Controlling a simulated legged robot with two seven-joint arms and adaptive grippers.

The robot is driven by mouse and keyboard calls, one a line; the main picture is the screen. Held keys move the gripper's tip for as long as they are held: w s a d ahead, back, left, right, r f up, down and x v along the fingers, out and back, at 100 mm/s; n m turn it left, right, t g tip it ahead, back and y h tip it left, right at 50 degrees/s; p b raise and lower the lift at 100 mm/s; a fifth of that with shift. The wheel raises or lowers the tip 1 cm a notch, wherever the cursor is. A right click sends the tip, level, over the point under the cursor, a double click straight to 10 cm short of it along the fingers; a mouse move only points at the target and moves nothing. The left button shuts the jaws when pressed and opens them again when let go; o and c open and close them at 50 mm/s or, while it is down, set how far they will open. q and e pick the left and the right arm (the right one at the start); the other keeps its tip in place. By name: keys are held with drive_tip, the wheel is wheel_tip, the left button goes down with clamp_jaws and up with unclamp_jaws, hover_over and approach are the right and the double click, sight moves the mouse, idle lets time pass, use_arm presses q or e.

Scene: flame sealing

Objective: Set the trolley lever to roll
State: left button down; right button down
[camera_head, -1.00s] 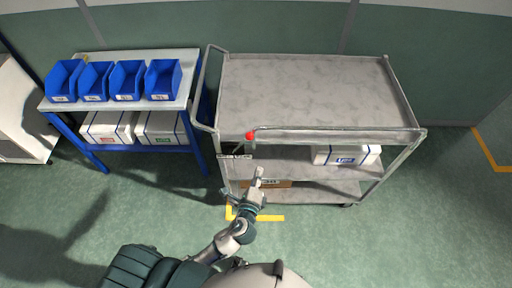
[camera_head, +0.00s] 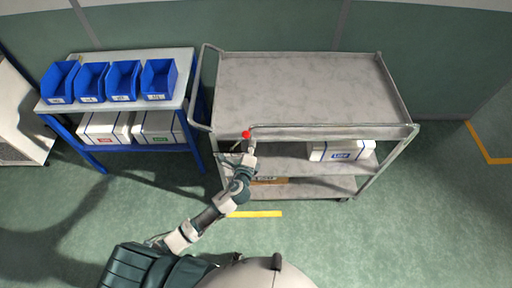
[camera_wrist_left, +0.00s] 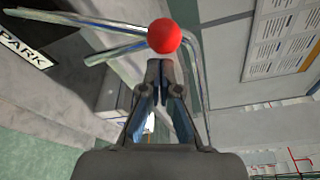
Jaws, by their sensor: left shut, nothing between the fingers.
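The trolley (camera_head: 300,85) is a grey three-shelf cart in front of me. Its lever shows as a red ball knob (camera_head: 246,134) at the front left corner, below the top shelf's edge. In the left wrist view the red knob (camera_wrist_left: 164,36) is just beyond the fingertips, with a pale rod running left from near it. My right gripper is not in view.
A blue-framed bench (camera_head: 120,60) with several blue bins (camera_head: 123,82) and white boxes below stands left of the trolley. A white box (camera_head: 340,150) and a brown box (camera_head: 268,181) sit on the trolley's lower shelves. Green floor is clear at right.

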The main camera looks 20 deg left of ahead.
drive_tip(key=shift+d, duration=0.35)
use_arm(q)
drive_tip(key=shift+a, duration=0.2)
